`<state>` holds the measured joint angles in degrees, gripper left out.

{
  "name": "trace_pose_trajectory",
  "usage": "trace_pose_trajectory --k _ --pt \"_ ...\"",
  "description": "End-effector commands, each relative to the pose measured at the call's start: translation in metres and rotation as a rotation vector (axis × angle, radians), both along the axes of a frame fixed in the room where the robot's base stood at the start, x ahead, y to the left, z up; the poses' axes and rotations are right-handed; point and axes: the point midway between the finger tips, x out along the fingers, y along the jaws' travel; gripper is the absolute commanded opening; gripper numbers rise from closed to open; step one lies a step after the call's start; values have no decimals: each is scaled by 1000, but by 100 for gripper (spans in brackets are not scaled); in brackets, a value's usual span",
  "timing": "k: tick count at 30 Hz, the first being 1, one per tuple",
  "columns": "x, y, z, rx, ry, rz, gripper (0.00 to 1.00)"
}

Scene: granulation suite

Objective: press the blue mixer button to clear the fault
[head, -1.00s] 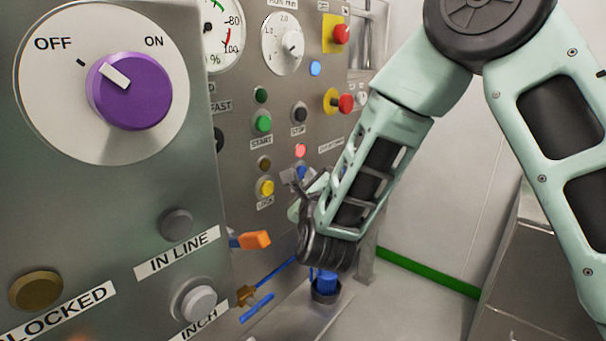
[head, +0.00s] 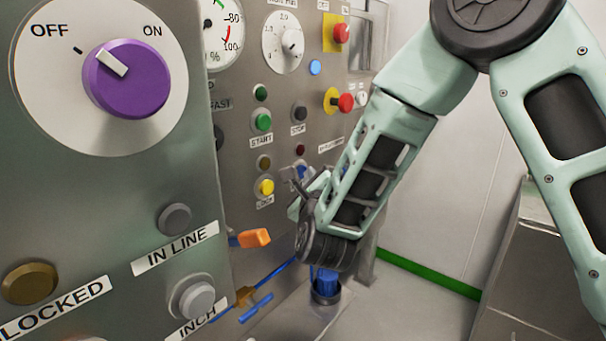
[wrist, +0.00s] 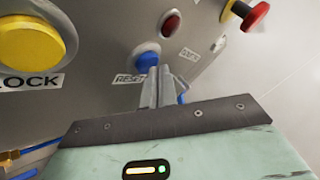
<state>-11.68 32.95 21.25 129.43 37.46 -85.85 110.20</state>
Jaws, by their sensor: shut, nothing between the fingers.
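The blue button (wrist: 146,54), with a RESET label beside it, is on the steel panel in the wrist view. In the head view the blue button (head: 302,171) is partly hidden behind my gripper (head: 288,176). In the wrist view my gripper (wrist: 159,74) is shut and empty, its fingertips at the button's lower right edge. I cannot tell whether they touch or press it. A dark red lamp (wrist: 171,23) sits just above the button and looks unlit; it also shows in the head view (head: 300,150).
A yellow button (head: 265,187) is left of my gripper. Red emergency knobs (head: 346,102) stick out above right. A light blue round part (head: 315,67) is higher up. An orange handle (head: 255,238) juts out below left. A purple rotary switch (head: 128,79) is on the nearer panel.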

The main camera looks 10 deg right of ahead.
Motion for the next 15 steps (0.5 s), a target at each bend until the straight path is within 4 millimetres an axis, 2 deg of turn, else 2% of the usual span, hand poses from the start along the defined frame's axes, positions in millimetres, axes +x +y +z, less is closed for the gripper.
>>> trace_pose_trajectory --k 6,15 --pt "-8 -7 -1 0 -1 -1 0" --pt "-9 -7 0 0 1 -1 0"
